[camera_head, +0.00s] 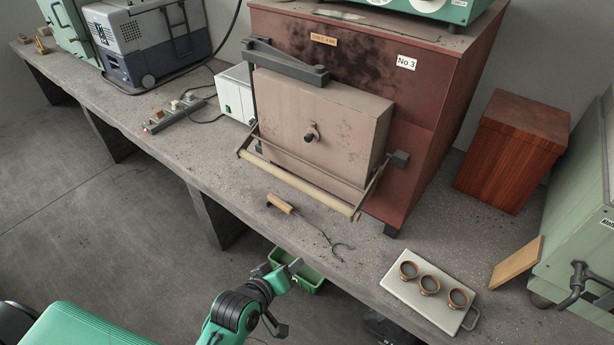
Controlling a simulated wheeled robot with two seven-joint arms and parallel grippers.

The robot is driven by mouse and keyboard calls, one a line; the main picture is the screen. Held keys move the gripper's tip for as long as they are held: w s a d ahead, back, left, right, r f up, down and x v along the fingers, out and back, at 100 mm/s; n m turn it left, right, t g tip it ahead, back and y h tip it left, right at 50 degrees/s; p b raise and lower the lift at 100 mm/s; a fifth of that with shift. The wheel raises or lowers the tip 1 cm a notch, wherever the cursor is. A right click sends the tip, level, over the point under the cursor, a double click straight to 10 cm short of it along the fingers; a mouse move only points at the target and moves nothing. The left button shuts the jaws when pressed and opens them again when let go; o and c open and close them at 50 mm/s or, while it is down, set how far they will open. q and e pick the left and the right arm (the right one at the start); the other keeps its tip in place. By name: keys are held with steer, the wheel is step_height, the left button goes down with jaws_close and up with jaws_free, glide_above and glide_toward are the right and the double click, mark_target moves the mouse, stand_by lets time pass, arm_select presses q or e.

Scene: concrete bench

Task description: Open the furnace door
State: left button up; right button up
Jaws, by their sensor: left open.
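The furnace (410,150) is a dark red box on the bench, marked "No 3". Its beige door (335,110) covers the front and appears closed, with a small dark knob in its middle. A pale bar handle (300,186) on two metal side arms runs across below the door. My left gripper (283,300) is low in front of the bench edge, open and apart from the handle, with nothing seen between its fingers. My right gripper is not in view.
Tongs with a wooden handle (281,204) lie on the bench before the furnace. A tray (400,286) with three small cups is at right, near a wooden block (512,150). A green bin (309,281) sits below the bench edge. Power strip (175,112) at left.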

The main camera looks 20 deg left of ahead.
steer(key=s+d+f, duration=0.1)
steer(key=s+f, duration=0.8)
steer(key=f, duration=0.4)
arm_select(q)
steer(key=w+a+r+n+t+y+p, duration=0.1)
steer(key=w+r+n+t+y, duration=0.1)
steer(key=w+n, duration=0.4)
steer(key=w+r+n+t+y+p, duration=0.2)
steer(key=w+r+n+t, duration=0.3)
steer(key=w, duration=1.1)
steer(key=shift+w+a+r+n+t+p, duration=0.2)
steer(key=shift+a+n+t+p, duration=0.15)
steer(key=shift+n+t, duration=0.4)
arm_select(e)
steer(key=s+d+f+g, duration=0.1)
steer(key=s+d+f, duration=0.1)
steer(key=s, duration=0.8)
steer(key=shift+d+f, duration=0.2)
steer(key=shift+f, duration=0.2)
arm_select(q)
steer(key=shift+s, duration=0.1)
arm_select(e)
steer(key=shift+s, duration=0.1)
